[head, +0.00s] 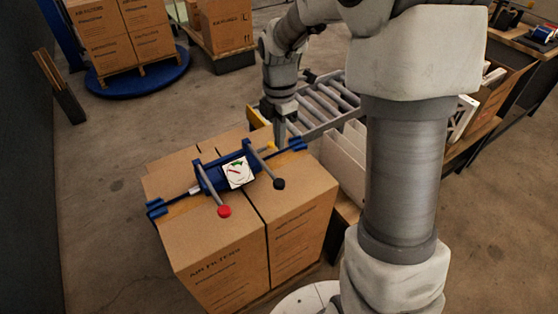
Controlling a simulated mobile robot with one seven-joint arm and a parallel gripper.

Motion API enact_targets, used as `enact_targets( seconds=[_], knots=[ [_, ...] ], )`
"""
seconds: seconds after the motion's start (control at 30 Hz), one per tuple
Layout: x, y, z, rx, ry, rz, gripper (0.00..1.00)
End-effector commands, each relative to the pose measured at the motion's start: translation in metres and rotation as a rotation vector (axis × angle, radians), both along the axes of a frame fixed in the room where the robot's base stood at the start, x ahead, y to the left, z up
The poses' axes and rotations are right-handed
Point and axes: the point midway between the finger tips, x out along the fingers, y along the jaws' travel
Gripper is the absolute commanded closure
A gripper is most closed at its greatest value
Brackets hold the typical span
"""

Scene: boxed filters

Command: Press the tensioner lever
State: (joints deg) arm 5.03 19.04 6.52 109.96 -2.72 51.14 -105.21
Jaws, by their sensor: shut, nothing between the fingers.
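The blue strapping tensioner (215,176) lies across the top of the cartons, with a white dial gauge (237,171) on its middle. One grey lever with a red knob (224,211) points toward the front of the picture. A second grey lever with a black knob (279,183) lies to its right. My gripper (279,141) points down just behind the tensioner's right part, near a small yellow-orange piece (269,147). It is shut and holds nothing. I cannot tell whether its tips touch anything.
The tensioner rests on several air-filter cartons (210,255). A roller conveyor (325,100) and pale panels (343,160) stand behind and right. More cartons on a pallet (120,40) sit on a blue turntable (140,80) at the back left.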

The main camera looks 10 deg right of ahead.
Motion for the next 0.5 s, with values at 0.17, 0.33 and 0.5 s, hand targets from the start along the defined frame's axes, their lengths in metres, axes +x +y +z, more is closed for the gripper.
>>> enact_targets(
  seconds=[0.17, 0.33, 0.5],
  knots=[
    [-0.001, 0.000, -0.029, -0.001, 0.005, 0.000, 1.00],
    [-0.002, 0.000, -0.067, 0.000, 0.006, 0.000, 1.00],
    [-0.001, 0.000, -0.101, -0.001, 0.005, 0.000, 1.00]
  ],
)
